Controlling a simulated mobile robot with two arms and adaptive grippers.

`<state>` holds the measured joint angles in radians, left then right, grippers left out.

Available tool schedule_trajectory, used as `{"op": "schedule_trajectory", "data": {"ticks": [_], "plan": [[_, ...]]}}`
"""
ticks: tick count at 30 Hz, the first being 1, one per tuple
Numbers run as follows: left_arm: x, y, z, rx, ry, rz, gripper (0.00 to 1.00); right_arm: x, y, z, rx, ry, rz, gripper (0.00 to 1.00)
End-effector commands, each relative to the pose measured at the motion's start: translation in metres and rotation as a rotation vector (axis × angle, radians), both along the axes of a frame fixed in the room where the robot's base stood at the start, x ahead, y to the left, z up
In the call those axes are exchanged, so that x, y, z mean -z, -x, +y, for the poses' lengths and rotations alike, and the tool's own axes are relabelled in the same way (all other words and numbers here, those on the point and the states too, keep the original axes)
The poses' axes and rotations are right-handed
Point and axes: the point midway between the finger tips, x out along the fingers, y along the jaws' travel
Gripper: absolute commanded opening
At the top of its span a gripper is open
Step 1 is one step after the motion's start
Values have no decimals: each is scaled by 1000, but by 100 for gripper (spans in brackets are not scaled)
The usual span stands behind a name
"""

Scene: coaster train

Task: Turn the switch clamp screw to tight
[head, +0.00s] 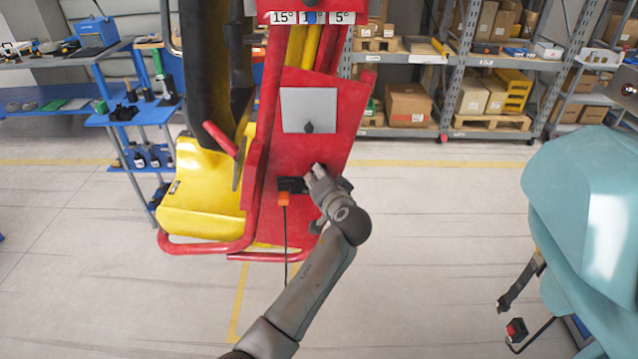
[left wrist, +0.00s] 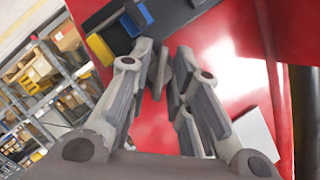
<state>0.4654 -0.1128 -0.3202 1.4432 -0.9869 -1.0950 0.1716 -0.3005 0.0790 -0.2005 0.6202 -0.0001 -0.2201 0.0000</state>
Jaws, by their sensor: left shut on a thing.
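The switch (head: 295,185) is a small black block on the red seat frame, with an orange piece (head: 283,199) and a dark cable hanging below it. In the left wrist view the black block (left wrist: 180,12) shows at the top, close to my fingertips. My left gripper (head: 313,172) is at the right end of the switch, in front of the red panel. In the left wrist view its fingers (left wrist: 165,60) are close together, shut on a small part at the switch, which I take to be the clamp screw. The fingers hide most of it, so its turn cannot be read.
A grey plate (head: 308,110) is fixed on the red panel above my gripper. A yellow seat (head: 203,190) adjoins at left. A teal shell (head: 590,210) stands at right. Blue tool shelves (head: 140,113) and box racks stand behind. The floor between is clear.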

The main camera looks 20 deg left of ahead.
Motion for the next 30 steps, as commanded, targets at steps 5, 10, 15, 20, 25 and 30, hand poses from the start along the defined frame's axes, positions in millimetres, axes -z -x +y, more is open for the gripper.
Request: {"op": "schedule_trajectory", "data": {"ticks": [5, 10, 15, 20, 25, 30], "plan": [[6, 0, -1, 0, -163, 51, 0, 15, 0, -1, 0, 1, 0, 29], [7, 0, -1, 0, -312, 94, 0, 25, 0, -2, 0, 2, 0, 29], [7, 0, -1, 0, -440, 130, 0, 33, 0, -2, 0, 2, 0, 29], [7, 0, -1, 0, -534, 158, 0, 39, 0, -2, 0, 2, 0, 29], [7, 0, -1, 0, -602, 178, 0, 43, 0, -2, 0, 2, 0, 29], [6, 0, -1, 0, -638, 188, 0, 45, 0, -2, 0, 2, 0, 29]]}}
